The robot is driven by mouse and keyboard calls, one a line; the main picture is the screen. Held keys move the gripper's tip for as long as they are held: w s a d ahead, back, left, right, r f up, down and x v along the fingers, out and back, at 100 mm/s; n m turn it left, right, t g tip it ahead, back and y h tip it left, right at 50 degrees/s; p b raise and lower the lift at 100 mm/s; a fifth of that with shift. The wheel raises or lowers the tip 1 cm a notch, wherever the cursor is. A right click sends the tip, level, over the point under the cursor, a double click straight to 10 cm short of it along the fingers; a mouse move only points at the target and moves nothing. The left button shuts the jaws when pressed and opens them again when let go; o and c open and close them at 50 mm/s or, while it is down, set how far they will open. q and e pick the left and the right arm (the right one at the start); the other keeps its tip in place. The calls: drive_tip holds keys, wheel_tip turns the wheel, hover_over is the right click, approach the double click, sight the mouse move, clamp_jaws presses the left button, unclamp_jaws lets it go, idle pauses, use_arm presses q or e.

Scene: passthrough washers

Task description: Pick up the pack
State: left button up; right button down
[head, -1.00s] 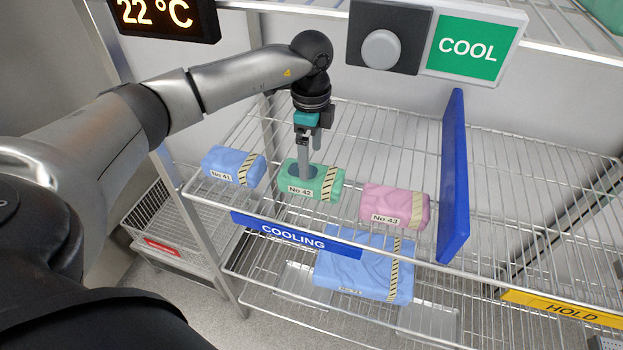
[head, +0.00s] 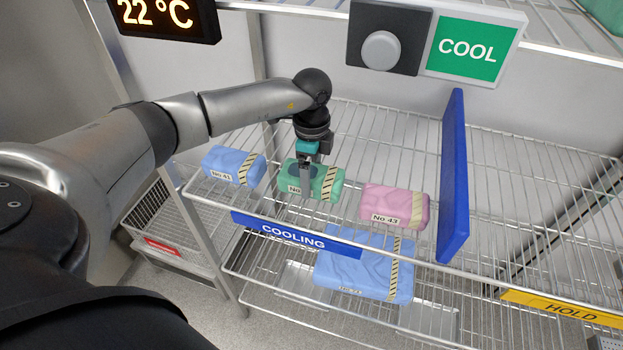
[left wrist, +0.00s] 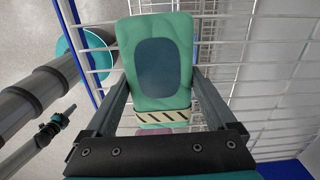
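The packs are cloth-wrapped bundles with striped tape. A green pack labelled No 42 (head: 328,181) lies on the wire shelf, between a blue pack No 41 (head: 234,166) and a pink pack No 43 (head: 396,206). My left gripper (head: 307,187) points down over the green pack, and a finger hides part of its label. In the left wrist view the green pack (left wrist: 158,28) has a dark oval patch. The spread fingers straddle its two long sides close in; I cannot tell whether they touch it.
A blue upright divider (head: 454,175) stands right of the pink pack. The shelf (head: 540,200) beyond it is bare, with a yellow HOLD label (head: 560,307). A blue COOLING label (head: 295,236) marks the front edge. A larger blue pack (head: 365,265) lies below.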

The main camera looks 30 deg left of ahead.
use_arm(q)
drive_tip(key=c, duration=0.8)
drive_tip(key=shift+r, duration=0.1)
